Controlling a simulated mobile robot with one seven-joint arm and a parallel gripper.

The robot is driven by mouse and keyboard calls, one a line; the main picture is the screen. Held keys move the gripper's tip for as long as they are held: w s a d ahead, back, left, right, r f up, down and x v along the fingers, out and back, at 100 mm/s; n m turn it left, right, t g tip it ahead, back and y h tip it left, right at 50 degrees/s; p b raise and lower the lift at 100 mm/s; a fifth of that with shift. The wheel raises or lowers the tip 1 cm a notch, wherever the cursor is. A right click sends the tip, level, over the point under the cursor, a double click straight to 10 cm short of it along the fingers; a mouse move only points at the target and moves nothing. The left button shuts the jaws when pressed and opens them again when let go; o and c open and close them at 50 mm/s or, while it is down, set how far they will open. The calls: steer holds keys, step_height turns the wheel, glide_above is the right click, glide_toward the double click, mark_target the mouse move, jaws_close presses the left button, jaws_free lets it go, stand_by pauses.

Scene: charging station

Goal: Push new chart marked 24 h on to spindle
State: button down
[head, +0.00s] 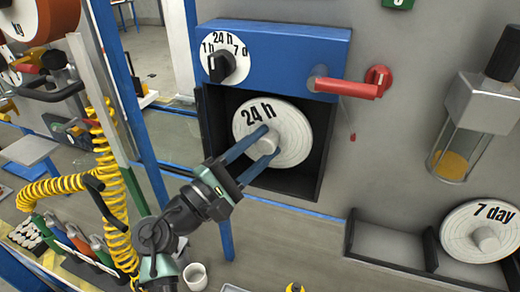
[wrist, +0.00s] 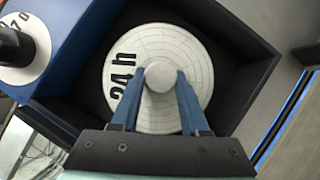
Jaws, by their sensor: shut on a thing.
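The round white chart marked 24 h (head: 297,134) is in the black recess (head: 290,185) below the blue panel. In the wrist view the chart (wrist: 150,115) faces me, with its text on the left. My gripper (head: 267,143) has its two blue fingers on either side of the pale round hub (head: 267,151) at the chart's centre. In the wrist view the fingers (wrist: 160,82) are shut on this hub (wrist: 160,75). The spindle is hidden behind the chart, so I cannot tell how far on the chart sits.
A selector dial (head: 222,62) and a red lever (head: 350,84) sit above the recess. A 7 day chart (head: 480,232) lies in a tray at the lower right. A glass oiler (head: 465,140) hangs on the right wall. A yellow coiled hose (head: 65,187) is at the left.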

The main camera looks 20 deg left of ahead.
steer(key=shift+w+b, duration=0.3)
steer(key=shift+w, duration=0.35)
steer(key=shift+c, duration=1.6)
jaws_free()
steer(key=shift+f, duration=0.1)
